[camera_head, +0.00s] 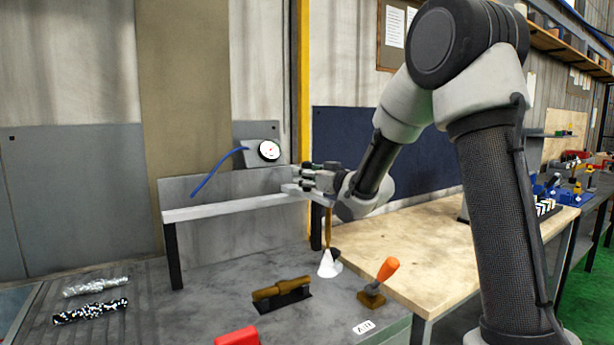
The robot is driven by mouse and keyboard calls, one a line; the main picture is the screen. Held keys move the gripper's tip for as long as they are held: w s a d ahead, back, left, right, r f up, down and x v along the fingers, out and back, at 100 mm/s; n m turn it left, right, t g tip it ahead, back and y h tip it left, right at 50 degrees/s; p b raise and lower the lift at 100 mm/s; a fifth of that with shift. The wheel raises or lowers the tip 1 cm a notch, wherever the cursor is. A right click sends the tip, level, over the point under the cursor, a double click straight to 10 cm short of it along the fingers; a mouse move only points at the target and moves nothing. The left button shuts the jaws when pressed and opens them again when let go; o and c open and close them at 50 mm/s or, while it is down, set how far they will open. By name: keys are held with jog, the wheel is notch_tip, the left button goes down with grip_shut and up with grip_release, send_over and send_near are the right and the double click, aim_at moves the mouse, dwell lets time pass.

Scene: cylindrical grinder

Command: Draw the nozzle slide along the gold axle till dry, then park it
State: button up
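The gold axle (282,289) lies level on a black stand on the grey bench. A white rail (230,207) on black legs runs above and behind it. The nozzle (328,232) is a thin gold stem hanging near the rail's right end, right of the axle. A white cone (329,265), perhaps its spray, shows at its lower end. My gripper (305,178) is at the rail's right end, by a pale block above the nozzle. The fingers are small and overlap this block, so I cannot tell whether they hold it.
An orange-handled lever (388,268) stands tilted by a label (363,327) at the front right. A red block (238,337) is at the front edge. A silver cylinder (95,287) and a speckled one (90,311) lie left. A blue hose (215,172) and a gauge (269,150) are behind.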

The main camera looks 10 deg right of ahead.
jog(key=shift+c, duration=0.2)
grip_shut()
jog(key=shift+a, duration=0.15)
jog(key=s+a, duration=0.3)
jog(key=a, duration=0.7)
jog(key=s+a, duration=0.3)
jog(key=a, duration=0.7)
jog(key=s+a, duration=0.4)
jog(key=a, duration=0.6)
jog(key=shift+a, duration=0.35)
jog(key=shift+s, duration=0.1)
jog(key=shift+c, duration=0.4)
grip_release()
jog(key=shift+a, duration=0.15)
jog(key=shift+o, duration=0.6)
